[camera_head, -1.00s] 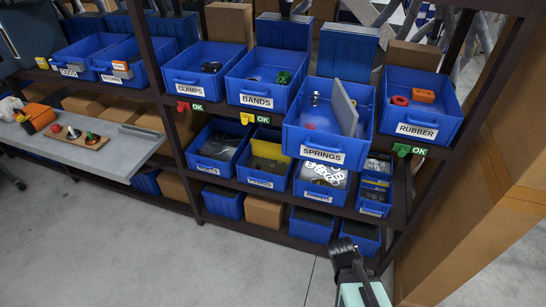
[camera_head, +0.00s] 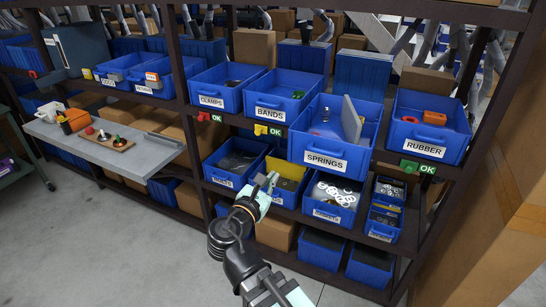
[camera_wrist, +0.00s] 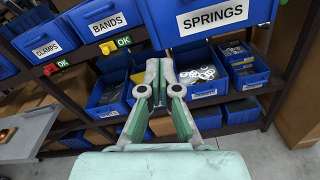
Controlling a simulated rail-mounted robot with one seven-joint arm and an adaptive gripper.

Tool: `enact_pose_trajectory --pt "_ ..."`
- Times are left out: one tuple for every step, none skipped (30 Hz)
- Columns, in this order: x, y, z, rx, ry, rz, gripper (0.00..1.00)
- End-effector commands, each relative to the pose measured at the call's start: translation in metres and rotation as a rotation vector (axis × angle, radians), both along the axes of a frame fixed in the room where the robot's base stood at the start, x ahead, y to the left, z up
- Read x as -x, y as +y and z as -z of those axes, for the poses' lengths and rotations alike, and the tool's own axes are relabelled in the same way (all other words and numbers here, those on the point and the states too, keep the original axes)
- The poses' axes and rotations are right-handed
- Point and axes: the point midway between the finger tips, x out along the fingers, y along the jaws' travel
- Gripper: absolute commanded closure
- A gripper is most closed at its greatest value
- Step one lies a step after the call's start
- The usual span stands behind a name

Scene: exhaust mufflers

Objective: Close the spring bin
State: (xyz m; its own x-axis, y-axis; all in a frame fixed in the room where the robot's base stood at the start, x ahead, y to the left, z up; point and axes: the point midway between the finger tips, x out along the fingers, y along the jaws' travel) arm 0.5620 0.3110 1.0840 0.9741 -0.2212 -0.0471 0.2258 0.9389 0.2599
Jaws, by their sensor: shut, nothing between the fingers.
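The springs bin (camera_head: 331,150) is a blue open-topped bin labelled SPRINGS on the upper shelf. It sticks out past the neighbouring bins toward me. A grey plate stands tilted inside it, with small items beside it. In the wrist view the bin's labelled front (camera_wrist: 220,18) is at the top edge, above and beyond my gripper. My gripper (camera_head: 268,184) is shut and empty, in front of the lower shelf bins, below and left of the springs bin. The wrist view also shows its fingers (camera_wrist: 159,68) close together, apart from the bin.
The bands bin (camera_head: 272,108) is left of the springs bin and the rubber bin (camera_head: 430,128) right of it. Lower bins, one with white rings (camera_head: 334,194), sit beneath. A grey side table (camera_head: 105,150) is at left. Open floor lies in front.

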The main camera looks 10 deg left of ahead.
Motion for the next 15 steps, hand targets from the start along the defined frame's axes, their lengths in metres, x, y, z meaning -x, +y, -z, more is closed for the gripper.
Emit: enact_pose_trajectory --pt "0.0 0.0 -0.005 0.078 -0.008 -0.002 1.0" --pt "-0.001 0.0 -0.008 0.12 -0.011 -0.003 1.0" --pt "-0.001 0.0 -0.01 0.169 -0.011 -0.004 1.0" --pt "-0.001 0.0 -0.011 0.197 -0.008 -0.005 1.0" --pt "-0.001 0.001 -0.011 0.218 -0.004 -0.007 1.0" --pt "-0.001 0.001 -0.011 0.239 0.002 -0.009 1.0" --pt "-0.002 0.001 -0.011 0.252 0.005 -0.009 1.0" --pt "-0.002 0.001 -0.011 0.261 0.007 -0.01 1.0" --pt "-0.004 0.001 -0.011 0.267 0.01 -0.009 1.0" --pt "-0.006 0.0 -0.011 0.269 0.01 -0.009 1.0" --pt "-0.008 0.0 -0.011 0.271 0.01 -0.009 1.0" --pt "-0.011 -0.001 -0.011 0.27 0.011 -0.009 1.0" --pt "-0.014 -0.002 -0.011 0.27 0.012 -0.008 1.0" --pt "-0.018 -0.003 -0.011 0.27 0.012 -0.007 1.0" --pt "-0.024 -0.004 -0.011 0.269 0.012 -0.007 1.0"
